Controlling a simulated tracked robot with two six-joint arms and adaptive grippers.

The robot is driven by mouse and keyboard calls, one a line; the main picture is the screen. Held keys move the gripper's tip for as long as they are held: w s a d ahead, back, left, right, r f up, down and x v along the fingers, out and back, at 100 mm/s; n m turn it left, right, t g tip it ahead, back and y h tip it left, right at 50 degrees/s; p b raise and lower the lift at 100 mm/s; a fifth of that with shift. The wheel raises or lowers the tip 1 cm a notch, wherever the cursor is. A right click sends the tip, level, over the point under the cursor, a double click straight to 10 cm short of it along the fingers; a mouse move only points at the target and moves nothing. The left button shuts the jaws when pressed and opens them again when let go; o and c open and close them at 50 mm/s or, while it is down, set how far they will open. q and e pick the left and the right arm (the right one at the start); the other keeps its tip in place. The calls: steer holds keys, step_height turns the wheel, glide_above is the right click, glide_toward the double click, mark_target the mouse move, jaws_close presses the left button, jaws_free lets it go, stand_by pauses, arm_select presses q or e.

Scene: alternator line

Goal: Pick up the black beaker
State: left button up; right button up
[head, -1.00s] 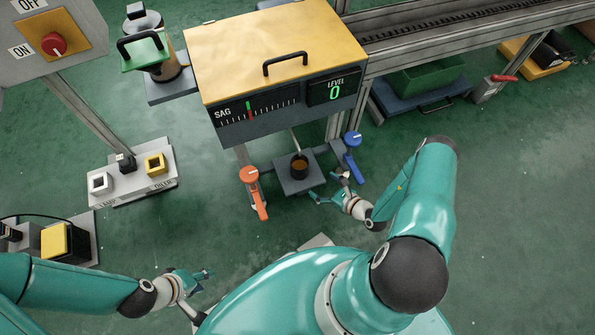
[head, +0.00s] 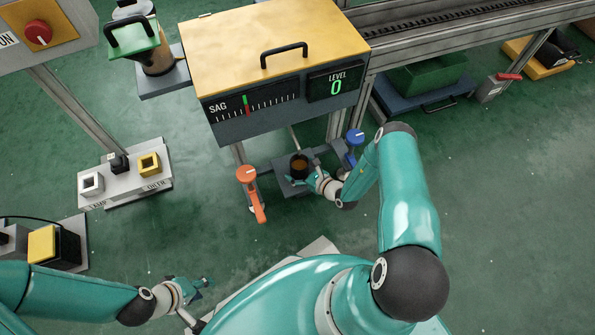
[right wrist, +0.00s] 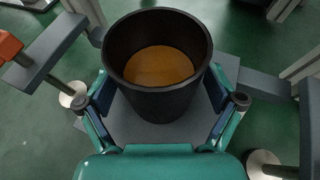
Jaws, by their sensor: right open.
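The black beaker (head: 299,166) stands upright on a small grey platform (head: 286,188) below the yellow-topped machine. It holds an amber-brown content, seen from above in the right wrist view, where the beaker (right wrist: 158,100) fills the middle. My right gripper (head: 306,181) is at the beaker's near right side. In the right wrist view the right gripper (right wrist: 168,103) is open, with one finger on each side of the beaker's lower body; whether they touch it I cannot tell. My left gripper (head: 203,285) is low at the left, away from the beaker, its fingers apart.
An orange-handled valve (head: 248,180) stands left of the platform and a blue-handled one (head: 355,140) stands right of it, close to my right arm. The machine (head: 270,65) overhangs behind, its display reading 0. Open floor lies to the right.

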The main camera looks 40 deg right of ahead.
steer(key=c, duration=1.3)
steer(key=shift+r, duration=0.15)
